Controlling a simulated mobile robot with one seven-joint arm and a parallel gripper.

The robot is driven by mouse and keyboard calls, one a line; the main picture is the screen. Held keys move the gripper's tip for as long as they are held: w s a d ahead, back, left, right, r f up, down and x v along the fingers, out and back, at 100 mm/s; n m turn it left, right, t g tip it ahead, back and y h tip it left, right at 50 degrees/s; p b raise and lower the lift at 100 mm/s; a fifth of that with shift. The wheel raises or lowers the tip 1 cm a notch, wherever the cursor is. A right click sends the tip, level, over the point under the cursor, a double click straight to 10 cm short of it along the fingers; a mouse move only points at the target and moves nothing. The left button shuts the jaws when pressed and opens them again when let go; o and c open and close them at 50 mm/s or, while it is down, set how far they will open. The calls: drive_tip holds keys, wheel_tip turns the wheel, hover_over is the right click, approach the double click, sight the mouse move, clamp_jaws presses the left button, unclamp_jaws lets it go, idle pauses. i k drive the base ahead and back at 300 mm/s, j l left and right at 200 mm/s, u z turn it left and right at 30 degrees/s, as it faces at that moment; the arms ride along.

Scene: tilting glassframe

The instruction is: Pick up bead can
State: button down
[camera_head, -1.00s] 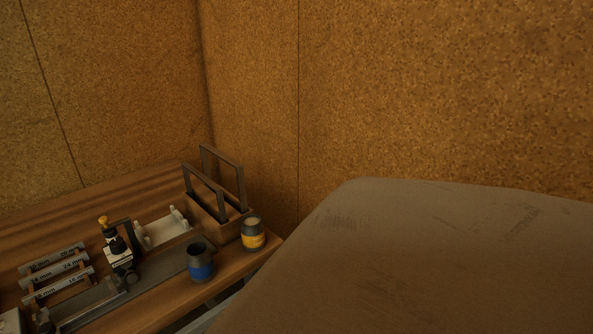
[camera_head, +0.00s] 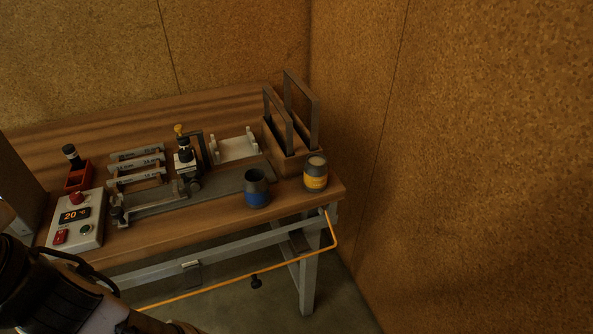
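Two small grey cans stand upright near the right front of the wooden bench. One can with a yellow band (camera_head: 316,175) has a pale top and stands near the right corner. The other can with a blue band (camera_head: 257,190) has a dark open mouth and stands to its left. I cannot tell from the picture which one is the bead can. Part of my arm shows at the lower left, in front of the bench. My gripper is not in view.
The bench (camera_head: 170,240) also carries a control box (camera_head: 77,222) reading 20 °C, labelled bars (camera_head: 137,165), a small microscope-like device (camera_head: 185,155), a white cradle (camera_head: 236,146) and a wooden rack with upright frames (camera_head: 292,150). An orange cable (camera_head: 215,287) hangs along the front. Walls stand behind and right.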

sight(316, 167)
drive_tip(key=z, duration=0.15)
drive_tip(key=u, duration=1.7)
drive_tip(key=z, duration=1.7)
drive_tip(key=i+j, duration=0.1)
drive_tip(key=j, duration=0.25)
drive_tip(key=i+j+u, duration=0.15)
drive_tip(key=j, duration=0.2)
